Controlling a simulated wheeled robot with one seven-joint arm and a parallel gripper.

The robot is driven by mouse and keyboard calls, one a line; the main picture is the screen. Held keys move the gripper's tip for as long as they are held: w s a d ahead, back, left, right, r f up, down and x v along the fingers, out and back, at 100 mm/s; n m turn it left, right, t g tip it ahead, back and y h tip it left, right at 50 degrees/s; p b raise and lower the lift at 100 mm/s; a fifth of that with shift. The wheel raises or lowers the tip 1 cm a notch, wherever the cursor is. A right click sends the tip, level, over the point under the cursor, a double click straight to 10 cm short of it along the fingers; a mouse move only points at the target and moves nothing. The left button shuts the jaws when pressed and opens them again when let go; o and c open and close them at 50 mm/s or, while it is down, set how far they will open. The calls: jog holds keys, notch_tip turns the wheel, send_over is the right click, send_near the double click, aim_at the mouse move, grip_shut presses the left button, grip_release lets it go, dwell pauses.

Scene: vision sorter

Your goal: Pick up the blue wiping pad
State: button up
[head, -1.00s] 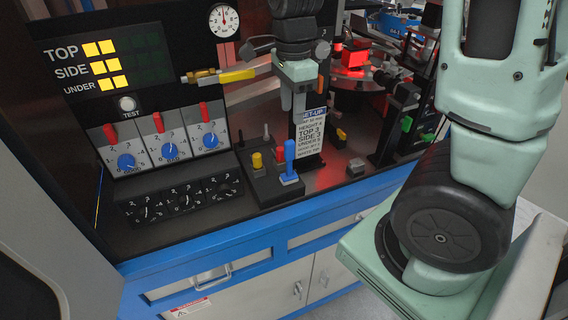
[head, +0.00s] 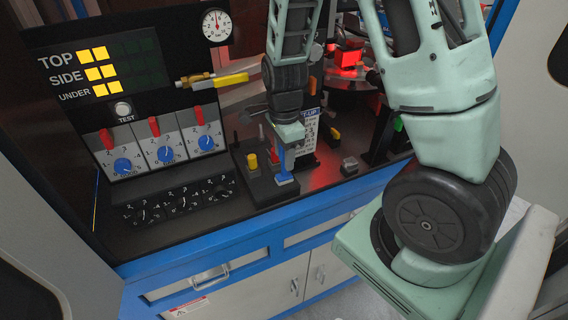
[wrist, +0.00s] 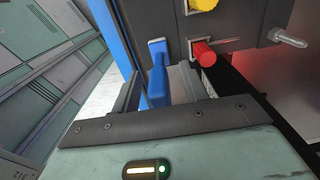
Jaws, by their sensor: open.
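A blue upright piece with a flat square foot (head: 284,178) stands on a black control block at the bench front. I cannot tell whether it is the wiping pad; no other loose blue pad shows. In the wrist view the blue piece (wrist: 157,78) is near the centre, partly hidden by the gripper's body. My gripper (head: 284,148) is open and points down over the blue piece, hiding its top. I cannot tell whether the fingers touch it.
A yellow knob (head: 252,162) stands close left on the block. A red knob (wrist: 203,52) and a silver lever (wrist: 288,38) stand nearby. A dial panel (head: 180,196) lies left. A set-up sign (head: 307,135) is behind. A small button box (head: 349,166) is right.

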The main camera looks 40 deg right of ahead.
grip_shut()
dwell(0.3)
